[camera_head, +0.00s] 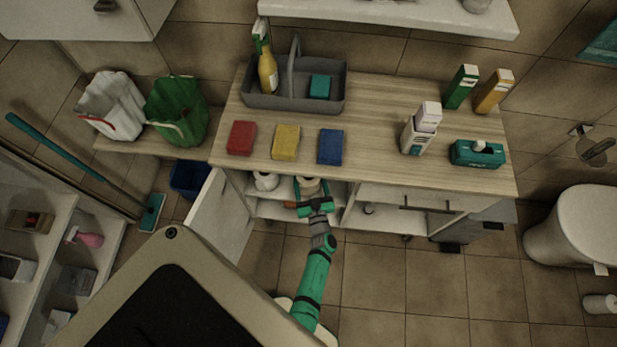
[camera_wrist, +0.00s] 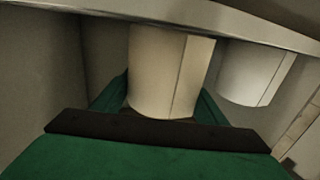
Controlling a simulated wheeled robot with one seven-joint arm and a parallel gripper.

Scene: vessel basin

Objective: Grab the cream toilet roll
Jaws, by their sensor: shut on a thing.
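The cream toilet roll (camera_wrist: 160,75) stands upright between the fingers of my gripper (camera_wrist: 165,105) in the wrist view. My gripper is shut on it, with a green finger on each side. In the head view the cream roll (camera_head: 308,184) is partly hidden by my gripper (camera_head: 309,202) at the open front of the cabinet under the wooden counter (camera_head: 380,120). A white toilet roll (camera_wrist: 255,73) stands beside it on the right in the wrist view, apart from it. In the head view the white roll (camera_head: 266,180) is left of the cream one.
The cabinet door (camera_head: 222,218) stands open on the left. The counter edge lies just above the rolls. A shelf wall closes the left side in the wrist view. A drawer front (camera_head: 420,203) is right of the compartment. The tiled floor (camera_head: 380,280) in front is clear.

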